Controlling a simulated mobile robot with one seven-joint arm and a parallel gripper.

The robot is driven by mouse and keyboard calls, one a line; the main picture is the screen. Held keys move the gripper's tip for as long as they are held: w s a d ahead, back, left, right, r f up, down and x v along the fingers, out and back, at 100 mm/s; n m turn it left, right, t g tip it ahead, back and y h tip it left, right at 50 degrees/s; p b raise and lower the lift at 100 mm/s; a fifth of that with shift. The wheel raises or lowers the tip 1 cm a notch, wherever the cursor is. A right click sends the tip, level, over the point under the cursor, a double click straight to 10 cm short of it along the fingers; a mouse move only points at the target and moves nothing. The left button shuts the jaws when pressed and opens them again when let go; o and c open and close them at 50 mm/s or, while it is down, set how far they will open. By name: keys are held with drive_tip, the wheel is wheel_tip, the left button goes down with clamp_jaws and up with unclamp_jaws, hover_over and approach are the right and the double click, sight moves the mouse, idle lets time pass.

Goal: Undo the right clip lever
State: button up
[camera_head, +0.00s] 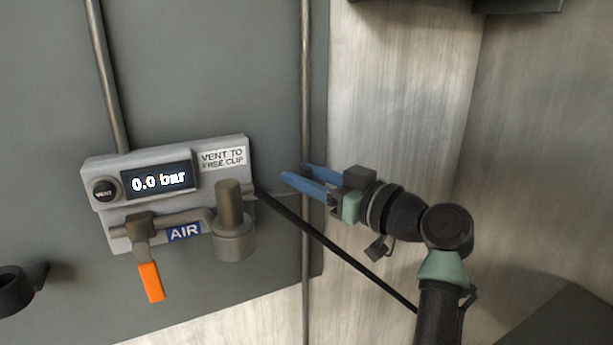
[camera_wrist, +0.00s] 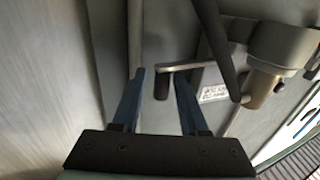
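My gripper (camera_head: 297,173) has two blue fingers, spread apart, pointing left just to the right of the grey air unit (camera_head: 128,173). It is open. In the wrist view, a thin metal lever arm (camera_wrist: 190,66) reaches from the unit's side to a short dark grip (camera_wrist: 163,86). The grip appears between the fingertips (camera_wrist: 158,77), nearer the right one; no clear contact shows. I take this as the right clip lever; I cannot make it out clearly in the head view. The unit's display (camera_head: 157,180) reads 0.0 bar.
A long black rod (camera_head: 335,248) slopes down right from the unit, below my gripper. A brown-topped cylinder (camera_head: 231,205) and an orange-handled lever (camera_head: 151,282) sit lower on the unit. A vertical pipe (camera_head: 306,80) runs close to my fingers.

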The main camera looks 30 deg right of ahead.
drive_tip(key=shift+o, duration=0.3)
drive_tip(key=shift+s, duration=0.1)
drive_tip(key=v, duration=1.2)
drive_tip(key=shift+s, duration=0.4)
drive_tip(key=w+a+r+m+t+h, duration=0.1)
drive_tip(key=w+a+r+t+h, duration=0.1)
drive_tip(key=w+a+r, duration=0.5)
drive_tip(key=a+r+m+t+h, duration=0.15)
drive_tip(key=a+r, duration=0.35)
drive_tip(key=a, duration=0.6)
drive_tip(key=s+a+r+t, duration=0.6)
drive_tip(key=s+a+r, duration=0.5)
drive_tip(key=a+r, duration=0.15)
wheel_tip(320, 180, up, 20)
drive_tip(key=s+h+p, duration=0.1)
drive_tip(key=p, duration=1.9)
drive_tip(key=shift+a, duration=0.3)
